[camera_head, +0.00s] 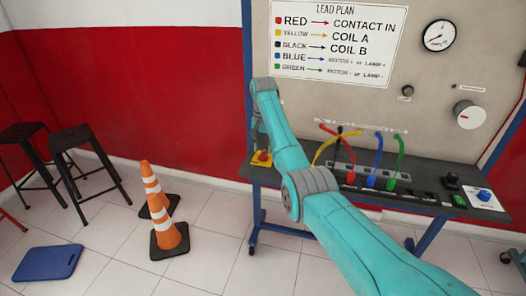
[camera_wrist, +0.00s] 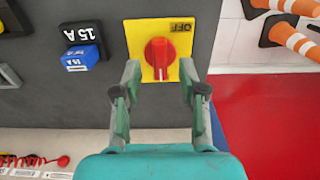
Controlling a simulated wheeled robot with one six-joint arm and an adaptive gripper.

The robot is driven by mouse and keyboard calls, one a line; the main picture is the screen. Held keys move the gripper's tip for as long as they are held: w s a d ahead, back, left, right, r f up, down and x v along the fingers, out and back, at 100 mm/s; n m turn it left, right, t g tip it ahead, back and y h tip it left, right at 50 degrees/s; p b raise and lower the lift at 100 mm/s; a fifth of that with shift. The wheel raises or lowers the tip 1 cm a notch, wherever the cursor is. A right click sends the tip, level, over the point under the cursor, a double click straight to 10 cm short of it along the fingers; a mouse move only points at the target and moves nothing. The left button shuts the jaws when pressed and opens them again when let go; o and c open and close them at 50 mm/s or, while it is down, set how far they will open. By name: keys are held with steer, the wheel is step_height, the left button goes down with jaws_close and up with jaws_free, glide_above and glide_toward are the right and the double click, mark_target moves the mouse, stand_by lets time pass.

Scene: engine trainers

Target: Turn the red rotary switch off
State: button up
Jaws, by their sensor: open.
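The red rotary switch (camera_wrist: 160,52) sits on a yellow plate (camera_wrist: 135,33) on the dark bench top. The plate's OFF label (camera_wrist: 181,27) appears upside down beyond the knob. The knob's ridge looks roughly vertical in the wrist view, with a pale line toward the near side. My gripper (camera_wrist: 160,75) is open, its two fingertips just left and right of the knob's near part, with nothing held. Contact cannot be told. In the head view the switch (camera_head: 262,158) is at the bench's left end, below my wrist; my gripper is largely hidden there.
Coloured leads (camera_head: 378,155) arc over the bench (camera_head: 420,200) to the right. Orange cones (camera_head: 165,225) and black stools (camera_head: 70,150) stand on the floor at left.

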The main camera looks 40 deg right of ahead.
steer(key=shift+f, duration=1.15)
jaws_close()
steer(key=shift+n, duration=0.3)
steer(key=n, duration=0.3)
steer(key=shift+n, duration=0.3)
steer(key=n, duration=0.4)
steer(key=shift+n, duration=0.3)
steer(key=n, duration=0.9)
